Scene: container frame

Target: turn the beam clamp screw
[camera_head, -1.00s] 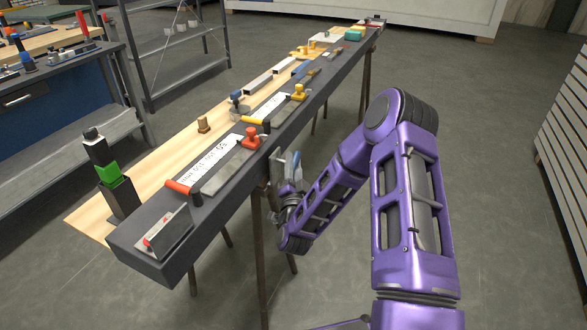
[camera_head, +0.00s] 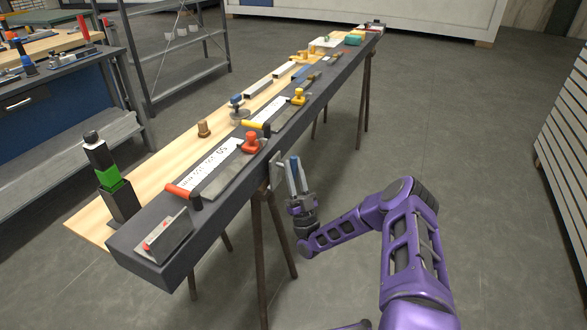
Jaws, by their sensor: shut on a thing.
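My gripper (camera_head: 296,168) is beside the right side of the long dark beam (camera_head: 222,210), with its fingers pointing up. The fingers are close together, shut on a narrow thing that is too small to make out. A pale grey plate (camera_head: 276,173), possibly part of the beam clamp, hangs at the beam's side just left of the fingers. A small gap seems to show between plate and fingers. I cannot pick out the clamp screw for certain.
A trestle leg (camera_head: 262,250) is left of my gripper. Several other tools line the beam and the wooden board (camera_head: 160,174). The floor to the right is clear.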

